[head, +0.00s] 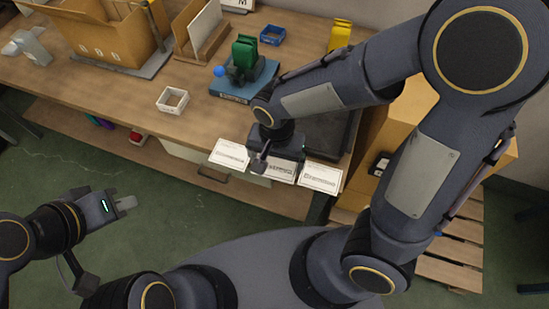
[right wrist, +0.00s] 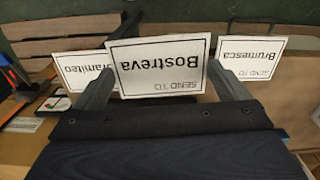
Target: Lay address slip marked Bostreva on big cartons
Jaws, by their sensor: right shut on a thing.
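The address slip marked Bostreva (right wrist: 160,66) is a white card with a black border, upside down in the right wrist view. It sits between the two fingers of my right gripper (right wrist: 155,88), which is shut on it. In the head view this slip (head: 281,171) shows partly below the gripper, at the bench's front edge. The Brumesca slip (right wrist: 248,58) and the Bramiteo slip (right wrist: 83,69) are on either side of it. A big brown carton (head: 405,117) stands at the right, largely hidden behind my right arm. My left gripper (head: 127,203) is over the floor; its finger gap is unclear.
The bench (head: 130,90) holds an open carton (head: 95,38), a small white tray (head: 172,100), a blue base with a green item (head: 244,55), a blue box (head: 272,35) and a yellow item (head: 340,35). A wooden pallet (head: 450,262) lies at the right.

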